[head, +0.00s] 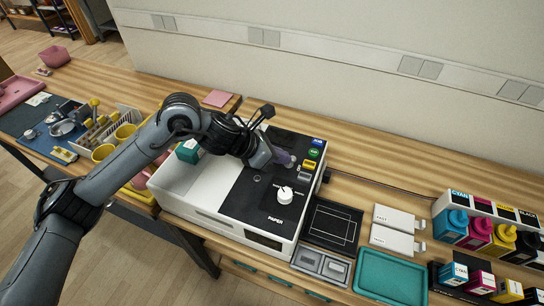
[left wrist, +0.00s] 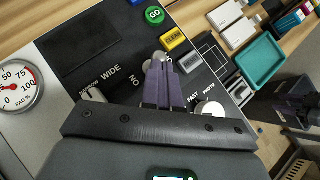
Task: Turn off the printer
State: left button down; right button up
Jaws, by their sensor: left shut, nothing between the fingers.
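The printer (head: 190,190) is a white box with a black control panel, standing on the wooden bench. My left gripper (head: 287,160) reaches over the panel from the left, its purple fingers shut and empty. In the left wrist view the fingertips (left wrist: 160,62) are at a small silver round part (left wrist: 154,66), perhaps a switch, near an "ON" label; the fingers partly hide it, and I cannot tell whether they touch. A green GO button (head: 314,153), a blue JOB button (head: 318,141) and a yellow CLEAN button (head: 309,165) lie right of the gripper.
A white PAPER knob (head: 285,195) is in front of the gripper. A round PAD % gauge (left wrist: 17,86) shows in the left wrist view. A teal tray (head: 391,278) and ink bottles (head: 480,232) stand right; yellow mugs (head: 104,152) and a rack stand left.

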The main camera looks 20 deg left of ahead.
pick_arm(q)
jog(key=shift+r, duration=0.15)
pick_arm(e)
jog(key=shift+r, duration=0.1)
pick_arm(q)
jog(key=shift+r+p, duration=0.4)
jog(key=shift+r, duration=0.25)
pick_arm(e)
jog(key=shift+d+r, duration=0.15)
jog(key=shift+r, duration=0.2)
pick_arm(q)
jog(key=shift+s+a, duration=0.1)
jog(key=shift+s+a+r, duration=0.1)
jog(key=shift+s+a, duration=0.05)
jog(key=shift+a, duration=0.05)
jog(key=s+d+b+v, duration=0.1)
jog(key=b+v, duration=0.1)
jog(key=v, duration=1)
jog(key=shift+s+d+r, duration=0.15)
jog(key=shift+d+r, duration=0.15)
jog(key=shift+r, duration=0.05)
pick_arm(e)
jog(key=f, duration=0.1)
jog(key=a+f, duration=0.1)
jog(key=shift+s+a+f, duration=0.1)
jog(key=shift+s+f, duration=0.2)
jog(key=shift+a+r, duration=0.1)
